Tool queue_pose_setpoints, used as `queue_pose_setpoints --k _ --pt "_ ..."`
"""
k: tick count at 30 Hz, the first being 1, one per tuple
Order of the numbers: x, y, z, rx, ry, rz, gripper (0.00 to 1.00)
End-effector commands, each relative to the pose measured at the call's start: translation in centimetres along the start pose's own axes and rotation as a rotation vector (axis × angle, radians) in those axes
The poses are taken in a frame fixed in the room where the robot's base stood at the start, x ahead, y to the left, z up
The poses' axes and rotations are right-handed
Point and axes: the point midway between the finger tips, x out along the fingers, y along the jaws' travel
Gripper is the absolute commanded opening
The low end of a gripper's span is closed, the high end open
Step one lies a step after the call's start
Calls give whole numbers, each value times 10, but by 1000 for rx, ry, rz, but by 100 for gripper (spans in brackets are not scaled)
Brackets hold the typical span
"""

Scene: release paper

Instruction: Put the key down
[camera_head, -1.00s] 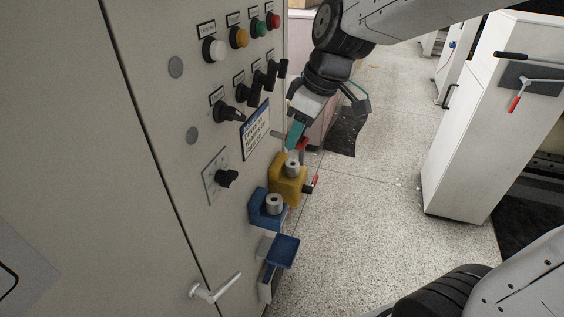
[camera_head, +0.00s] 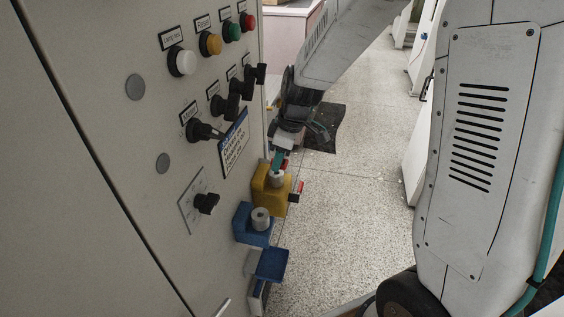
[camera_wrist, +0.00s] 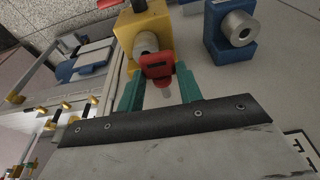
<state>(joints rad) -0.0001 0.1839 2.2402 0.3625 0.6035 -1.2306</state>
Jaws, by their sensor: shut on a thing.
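The red key (camera_wrist: 156,64) is between the two teal fingers of my gripper (camera_wrist: 159,80) in the wrist view. My gripper is shut on it. The key's far end meets the grey lock cylinder (camera_wrist: 146,43) on the yellow block (camera_wrist: 130,28); how deep it sits in the cylinder is hidden.
A blue block (camera_head: 248,225) with a similar grey cylinder is mounted below the yellow one. A blue tray-like piece (camera_head: 272,264) is under that. The cabinet panel (camera_head: 150,215) carries knobs and lamps. Another red-tipped part (camera_head: 299,187) sticks out from the yellow block.

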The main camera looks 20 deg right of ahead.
Motion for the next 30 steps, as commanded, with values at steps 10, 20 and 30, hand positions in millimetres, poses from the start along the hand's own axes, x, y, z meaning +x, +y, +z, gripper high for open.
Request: queue_pose_setpoints --k 10,20,30 --pt "12 24 5 3 -2 -1 10" --pt "35 24 11 3 0 1 10" --pt "42 24 12 3 0 1 10"
